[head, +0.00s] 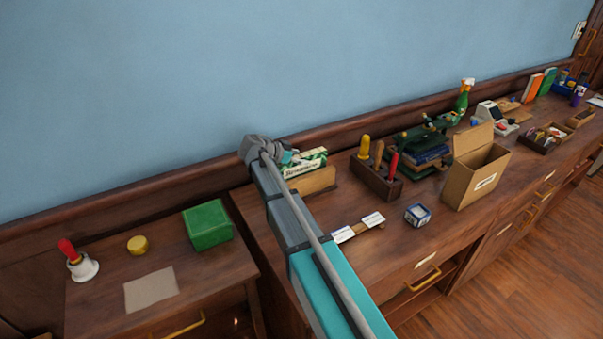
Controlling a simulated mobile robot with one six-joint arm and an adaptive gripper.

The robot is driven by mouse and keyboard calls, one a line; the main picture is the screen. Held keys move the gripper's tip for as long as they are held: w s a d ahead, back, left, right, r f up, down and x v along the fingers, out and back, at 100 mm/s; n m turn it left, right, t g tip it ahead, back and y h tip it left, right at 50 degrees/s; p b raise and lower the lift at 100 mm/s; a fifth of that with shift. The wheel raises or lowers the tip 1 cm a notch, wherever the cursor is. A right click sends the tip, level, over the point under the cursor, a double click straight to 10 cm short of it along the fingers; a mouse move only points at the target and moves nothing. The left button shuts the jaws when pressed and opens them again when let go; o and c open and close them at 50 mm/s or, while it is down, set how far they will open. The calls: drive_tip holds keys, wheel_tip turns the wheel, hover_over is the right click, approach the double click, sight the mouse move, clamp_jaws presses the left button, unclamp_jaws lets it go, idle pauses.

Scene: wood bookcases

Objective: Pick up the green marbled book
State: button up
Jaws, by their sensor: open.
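No marbling can be made out on any book from here. A green upright book (547,82) stands at the far right end of the long counter, beside orange ones. A small stack of dark books (428,155) lies in a dark green press in the middle of the counter; its covers are partly hidden. I cannot tell which is the green marbled book. My arm reaches from the bottom centre up to the counter's left end. It ends in a grey joint with a bit of teal beside it; my gripper's fingers do not show.
The long counter (385,265) holds a cardboard box (470,185), a tool block (377,185), a small blue and white pot (417,215) and a spray bottle (461,98). Floor at lower right is clear.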

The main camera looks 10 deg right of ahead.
clamp_jaws()
drive_tip(key=shift+r, duration=0.15)
idle(0.4)
wheel_tip(320, 180, up, 10)
drive_tip(key=p, duration=1)
idle(0.7)
